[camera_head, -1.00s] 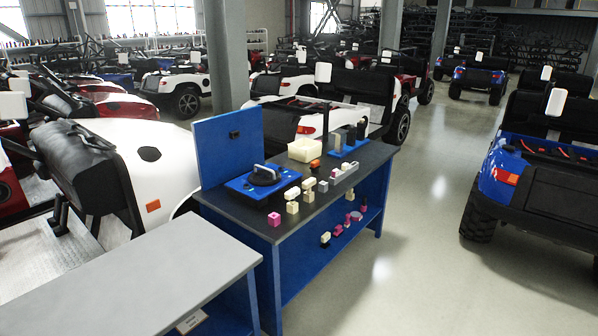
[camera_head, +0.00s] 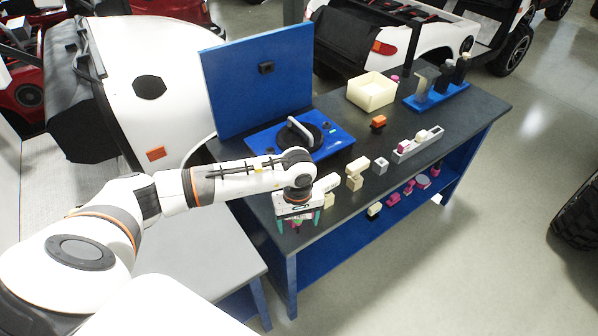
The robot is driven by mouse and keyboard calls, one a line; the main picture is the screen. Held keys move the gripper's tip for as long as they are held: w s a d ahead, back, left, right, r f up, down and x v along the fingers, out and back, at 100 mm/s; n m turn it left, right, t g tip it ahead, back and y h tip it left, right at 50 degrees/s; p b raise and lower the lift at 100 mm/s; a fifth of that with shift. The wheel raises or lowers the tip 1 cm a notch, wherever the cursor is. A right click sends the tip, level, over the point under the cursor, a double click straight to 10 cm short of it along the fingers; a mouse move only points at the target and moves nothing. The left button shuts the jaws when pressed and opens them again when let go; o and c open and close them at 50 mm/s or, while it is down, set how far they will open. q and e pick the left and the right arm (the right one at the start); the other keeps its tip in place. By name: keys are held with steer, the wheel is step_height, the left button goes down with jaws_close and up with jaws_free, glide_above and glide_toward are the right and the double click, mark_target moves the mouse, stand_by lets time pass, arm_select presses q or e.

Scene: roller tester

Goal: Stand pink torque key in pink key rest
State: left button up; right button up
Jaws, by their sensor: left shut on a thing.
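My left gripper (camera_head: 295,217) points down over the front left part of the dark bench top. It is shut on a small pink piece (camera_head: 297,223), mostly hidden between the fingers. I cannot tell whether this is the torque key or its rest, or whether it touches the bench. Another small pink piece (camera_head: 404,146) shows at the near end of a grey rack (camera_head: 429,143) further right. My right gripper is not in view.
Cream blocks (camera_head: 355,181) and a grey cube (camera_head: 380,166) stand right of the gripper. Behind are a blue tester (camera_head: 335,140), an orange piece (camera_head: 378,122), a cream bin (camera_head: 372,92) and a blue stand (camera_head: 440,97). Small pieces lie on the lower shelf (camera_head: 335,249).

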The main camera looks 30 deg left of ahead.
arm_select(q)
steer(key=w+a+r+n+p, duration=0.1)
steer(key=w+a+r+n, duration=0.3)
steer(key=w+a+n, duration=0.1)
steer(key=shift+w+a+n, duration=0.2)
steer(key=shift+w+n, duration=0.45)
steer(key=shift+n, duration=0.15)
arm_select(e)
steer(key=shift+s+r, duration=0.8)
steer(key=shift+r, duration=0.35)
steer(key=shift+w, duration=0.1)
arm_select(q)
step_height(320, 180, down, 6)
steer(key=b, duration=0.5)
steer(key=shift+w+r+b, duration=0.1)
steer(key=shift+b, duration=0.2)
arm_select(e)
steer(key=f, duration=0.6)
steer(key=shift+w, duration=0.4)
arm_select(q)
steer(key=shift+b, duration=0.45)
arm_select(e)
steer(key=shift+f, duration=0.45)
